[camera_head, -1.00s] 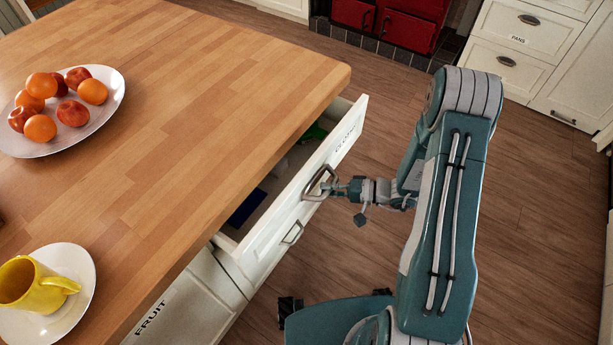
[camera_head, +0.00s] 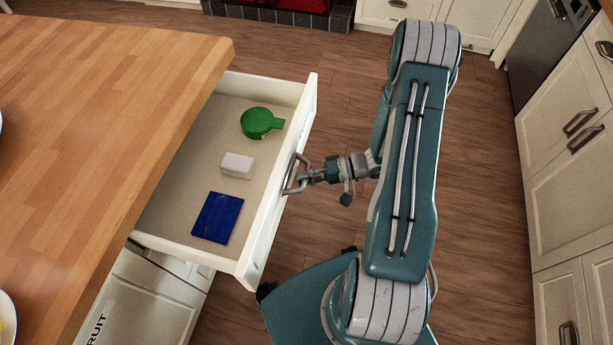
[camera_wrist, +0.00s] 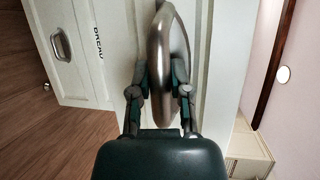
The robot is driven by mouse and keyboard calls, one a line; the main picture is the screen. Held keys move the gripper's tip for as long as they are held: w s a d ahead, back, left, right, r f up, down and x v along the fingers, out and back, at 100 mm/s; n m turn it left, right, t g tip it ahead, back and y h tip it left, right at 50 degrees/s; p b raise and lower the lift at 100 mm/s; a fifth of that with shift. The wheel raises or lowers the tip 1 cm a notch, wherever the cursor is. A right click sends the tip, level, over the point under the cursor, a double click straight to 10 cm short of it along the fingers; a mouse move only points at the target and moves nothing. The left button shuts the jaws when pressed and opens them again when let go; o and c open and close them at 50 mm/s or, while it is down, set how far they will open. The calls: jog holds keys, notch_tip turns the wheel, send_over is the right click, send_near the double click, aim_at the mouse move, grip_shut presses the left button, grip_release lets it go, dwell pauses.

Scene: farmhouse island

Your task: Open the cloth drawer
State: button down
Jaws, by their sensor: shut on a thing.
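The cloth drawer (camera_head: 262,225) is a white drawer pulled well out from under the wooden island top, in the head view. Inside it lie a green round thing with a tab (camera_head: 260,122), a small white block (camera_head: 237,165) and a dark blue flat item (camera_head: 217,217). My gripper (camera_head: 303,176) is shut on the drawer's metal handle (camera_head: 290,172). In the wrist view the handle (camera_wrist: 172,45) sits between the fingers of my gripper (camera_wrist: 160,85). The drawer's label is not readable now.
The wooden island top (camera_head: 90,100) fills the left. A lower drawer front labelled FRUIT (camera_head: 140,310) is below. White cabinets (camera_head: 570,180) stand at the right. Wooden floor (camera_head: 480,200) lies open between them.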

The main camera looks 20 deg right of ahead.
jog(key=shift+f, duration=0.15)
jog(key=c, duration=0.6)
grip_release()
jog(key=shift+d, duration=0.1)
jog(key=shift+d, duration=0.25)
jog(key=v, duration=1.1)
jog(key=shift+s+d, duration=0.1)
jog(key=shift+d, duration=0.2)
